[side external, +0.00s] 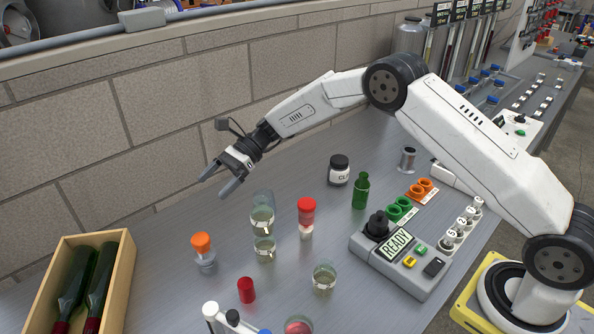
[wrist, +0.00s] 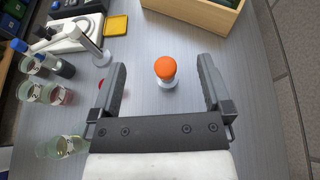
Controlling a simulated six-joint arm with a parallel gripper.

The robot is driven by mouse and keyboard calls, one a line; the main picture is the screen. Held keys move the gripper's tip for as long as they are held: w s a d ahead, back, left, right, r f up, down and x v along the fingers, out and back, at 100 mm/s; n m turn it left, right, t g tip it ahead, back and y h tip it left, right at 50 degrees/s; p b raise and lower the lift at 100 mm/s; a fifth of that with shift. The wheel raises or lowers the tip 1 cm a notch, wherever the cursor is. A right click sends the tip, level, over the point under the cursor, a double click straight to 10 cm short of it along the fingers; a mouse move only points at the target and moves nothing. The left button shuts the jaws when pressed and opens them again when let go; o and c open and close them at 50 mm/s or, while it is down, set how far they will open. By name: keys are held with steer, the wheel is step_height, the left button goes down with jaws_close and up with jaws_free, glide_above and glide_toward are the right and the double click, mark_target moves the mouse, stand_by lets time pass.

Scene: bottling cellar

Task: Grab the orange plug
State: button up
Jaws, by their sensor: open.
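The orange plug (side external: 201,241) sits on top of a small clear glass vessel (side external: 206,260) on the grey bench, left of the other glassware in the side view. In the wrist view the orange plug (wrist: 165,68) shows ahead of my gripper, roughly centred between the fingers, with part of its vessel (wrist: 168,83) below it. My gripper (side external: 216,183) is open and empty, in the air above and behind the plug in the side view. Its two fingers also show in the wrist view (wrist: 163,75). Nothing hides the plug.
A wooden crate with wine bottles (side external: 127,262) stands at the left. A small red plug (side external: 246,290), a red-capped vial (side external: 306,212) and clear beakers (side external: 262,222) stand to the right. A stone wall (side external: 100,130) runs behind. The bench between crate and plug is clear.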

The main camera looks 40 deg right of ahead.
glide_toward(200, 237)
steer(key=shift+a+f, duration=1)
steer(key=shift+a, duration=0.1)
steer(key=shift+x, duration=1.25)
steer(key=shift+x, duration=2.65)
jaws_close()
steer(key=shift+r, duration=0.1)
steer(key=shift+r, duration=4.95)
